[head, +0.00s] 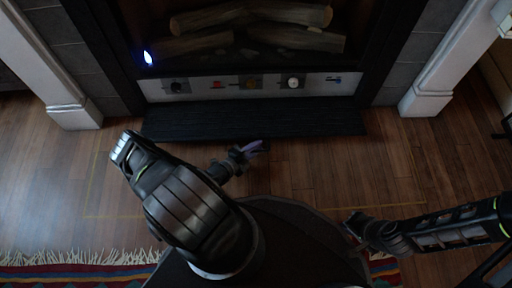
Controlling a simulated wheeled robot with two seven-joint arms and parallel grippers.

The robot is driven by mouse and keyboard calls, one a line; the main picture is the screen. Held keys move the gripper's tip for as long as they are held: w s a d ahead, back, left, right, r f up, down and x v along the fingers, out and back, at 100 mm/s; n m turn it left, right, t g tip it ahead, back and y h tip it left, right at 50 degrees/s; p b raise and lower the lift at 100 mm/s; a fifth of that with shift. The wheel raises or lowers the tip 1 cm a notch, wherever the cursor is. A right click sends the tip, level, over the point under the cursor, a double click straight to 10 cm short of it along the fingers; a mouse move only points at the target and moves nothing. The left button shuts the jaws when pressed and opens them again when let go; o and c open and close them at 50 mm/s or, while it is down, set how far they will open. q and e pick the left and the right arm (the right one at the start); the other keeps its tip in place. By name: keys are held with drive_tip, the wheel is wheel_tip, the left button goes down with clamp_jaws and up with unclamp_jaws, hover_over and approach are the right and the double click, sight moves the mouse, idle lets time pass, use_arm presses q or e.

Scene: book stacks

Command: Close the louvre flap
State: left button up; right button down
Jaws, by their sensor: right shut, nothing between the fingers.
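The louvre flap (255,119) is a long, dark, ribbed panel. It lies folded out and open below the white control strip (215,86) of the fireplace. My right gripper (352,222) is at the lower right, well away from the flap, shut and empty.
Knobs and small levers sit on the strip, with logs (250,15) behind. White pillars (72,112) flank the fireplace. A striped rug (80,272) lies at the lower left. The wooden floor (310,165) before the flap is bare.

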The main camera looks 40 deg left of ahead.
use_arm(q)
drive_tip(key=shift+c, duration=0.3)
clamp_jaws()
idle(1.1)
